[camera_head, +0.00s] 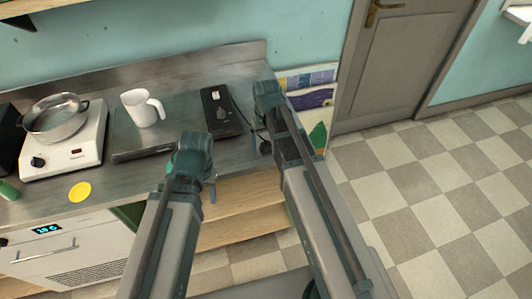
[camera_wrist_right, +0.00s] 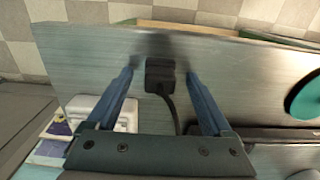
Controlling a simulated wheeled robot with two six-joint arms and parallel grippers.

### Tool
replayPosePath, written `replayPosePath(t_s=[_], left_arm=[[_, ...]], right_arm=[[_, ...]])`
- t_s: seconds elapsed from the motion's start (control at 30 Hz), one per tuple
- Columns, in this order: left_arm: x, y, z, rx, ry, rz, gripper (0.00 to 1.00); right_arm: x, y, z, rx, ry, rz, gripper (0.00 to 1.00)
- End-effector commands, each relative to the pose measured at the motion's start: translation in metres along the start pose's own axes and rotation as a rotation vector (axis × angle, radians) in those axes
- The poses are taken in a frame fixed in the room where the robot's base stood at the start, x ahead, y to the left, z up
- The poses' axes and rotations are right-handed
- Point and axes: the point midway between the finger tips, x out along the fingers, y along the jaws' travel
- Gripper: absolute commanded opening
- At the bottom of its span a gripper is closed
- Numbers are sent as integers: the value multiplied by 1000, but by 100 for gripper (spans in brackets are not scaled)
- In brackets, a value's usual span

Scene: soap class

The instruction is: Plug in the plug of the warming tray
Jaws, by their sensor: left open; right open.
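A black plug (camera_wrist_right: 160,75) with a dark cable lies on the metal counter at its front edge, between the fingers of my right gripper (camera_wrist_right: 161,70). The fingers are open on either side of it. The plug also shows small and dark in the head view (camera_head: 265,147), beside my right gripper. A flat dark warming tray (camera_head: 140,150) with a white mug on it is on the counter. My left gripper (camera_head: 211,189) is open and empty, in front of the counter edge. A white box (camera_wrist_right: 125,117), perhaps a socket, shows in the right wrist view; my right arm hides it in the head view.
A black box with a white switch (camera_head: 221,108) is on the counter right of the tray. A white hot plate (camera_head: 75,150) with a metal pot (camera_head: 56,118) stands left. A yellow disc (camera_head: 80,192) lies near the front edge. The checkered floor at right is clear.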

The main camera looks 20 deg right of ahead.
Motion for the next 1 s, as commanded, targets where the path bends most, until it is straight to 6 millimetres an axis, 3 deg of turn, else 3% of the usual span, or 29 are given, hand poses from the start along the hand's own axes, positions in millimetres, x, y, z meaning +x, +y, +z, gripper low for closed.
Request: replayPosePath(t_s=[0.37, 0.83, 1.0], left_arm=[[2, 0, 0, 0, 0, 0, 50], [2, 0, 0, 0, 0, 0, 50], [2, 0, 0, 0, 0, 0, 50]], right_arm=[[2, 0, 0, 0, 0, 0, 85], [2, 0, 0, 0, 0, 0, 0], [2, 0, 0, 0, 0, 0, 0]])
